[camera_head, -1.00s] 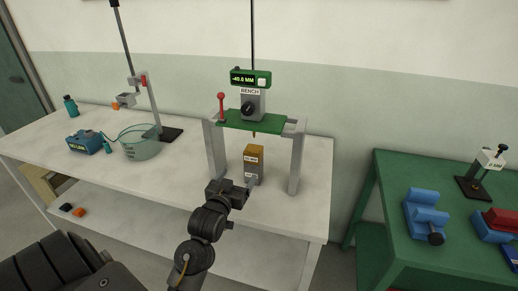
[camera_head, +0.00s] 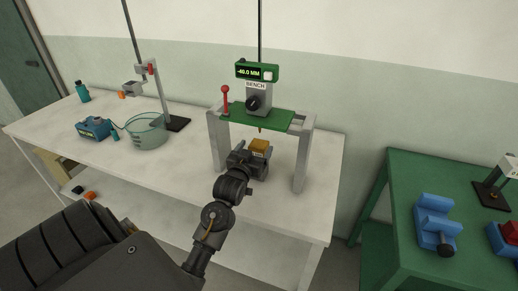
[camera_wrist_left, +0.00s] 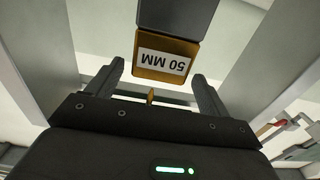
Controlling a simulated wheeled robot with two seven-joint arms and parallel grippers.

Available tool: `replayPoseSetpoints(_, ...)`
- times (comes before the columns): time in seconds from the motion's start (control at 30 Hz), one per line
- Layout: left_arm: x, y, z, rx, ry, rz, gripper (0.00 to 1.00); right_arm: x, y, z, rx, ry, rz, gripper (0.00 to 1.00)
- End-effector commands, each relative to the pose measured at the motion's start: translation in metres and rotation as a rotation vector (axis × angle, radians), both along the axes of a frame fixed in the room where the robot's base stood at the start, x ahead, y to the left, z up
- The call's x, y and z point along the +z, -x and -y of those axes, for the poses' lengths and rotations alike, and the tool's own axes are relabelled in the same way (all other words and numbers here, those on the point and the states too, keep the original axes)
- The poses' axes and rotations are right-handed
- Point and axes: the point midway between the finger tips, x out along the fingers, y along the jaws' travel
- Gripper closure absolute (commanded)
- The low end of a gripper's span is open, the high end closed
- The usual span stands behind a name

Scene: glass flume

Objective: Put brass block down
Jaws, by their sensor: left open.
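The brass block (camera_head: 260,147) stands under the green bench gauge (camera_head: 261,117), mostly hidden by my left gripper in the head view. In the left wrist view the brass block (camera_wrist_left: 166,57), labelled 50 MM upside down, adjoins a grey block (camera_wrist_left: 177,15), which appears to be beneath it. My left gripper (camera_head: 247,160) is open, with its fingers on either side of the brass block's near end in the left wrist view (camera_wrist_left: 158,72). Contact cannot be told. The gauge's brass tip (camera_wrist_left: 150,96) shows close by. My right gripper is out of view.
The gauge's grey posts (camera_head: 302,160) flank the block on the white bench (camera_head: 190,180). A green table (camera_head: 400,200) with a blue holder (camera_head: 434,225) is at right.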

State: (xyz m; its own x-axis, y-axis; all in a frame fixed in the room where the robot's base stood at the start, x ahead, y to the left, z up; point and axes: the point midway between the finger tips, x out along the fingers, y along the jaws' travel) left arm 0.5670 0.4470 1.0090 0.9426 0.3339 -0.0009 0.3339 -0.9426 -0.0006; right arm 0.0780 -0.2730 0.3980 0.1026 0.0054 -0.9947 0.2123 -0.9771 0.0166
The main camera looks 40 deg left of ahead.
Motion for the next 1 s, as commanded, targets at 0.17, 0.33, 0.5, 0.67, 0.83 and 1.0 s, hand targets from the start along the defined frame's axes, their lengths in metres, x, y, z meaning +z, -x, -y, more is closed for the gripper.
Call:
replayPoseSetpoints(0.17,0.002,-0.014,-0.003,-0.002,0.0,0.0,0.2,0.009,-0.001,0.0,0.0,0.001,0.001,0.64)
replayPoseSetpoints(0.33,0.0,-0.039,-0.01,-0.002,0.0,0.0,0.2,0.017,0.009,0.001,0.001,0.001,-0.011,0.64)
replayPoseSetpoints(0.5,-0.002,-0.05,-0.014,-0.003,0.0,0.0,0.2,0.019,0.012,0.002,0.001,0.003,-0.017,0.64)
replayPoseSetpoints(0.67,-0.003,-0.05,-0.014,-0.003,0.0,0.0,0.2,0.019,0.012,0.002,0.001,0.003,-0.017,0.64)
replayPoseSetpoints(0.83,-0.003,-0.05,-0.014,-0.003,0.0,0.0,0.36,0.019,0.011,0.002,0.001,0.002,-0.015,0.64)
replayPoseSetpoints(1.0,-0.003,-0.05,-0.014,-0.003,0.0,0.0,0.58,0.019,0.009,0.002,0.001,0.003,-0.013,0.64)
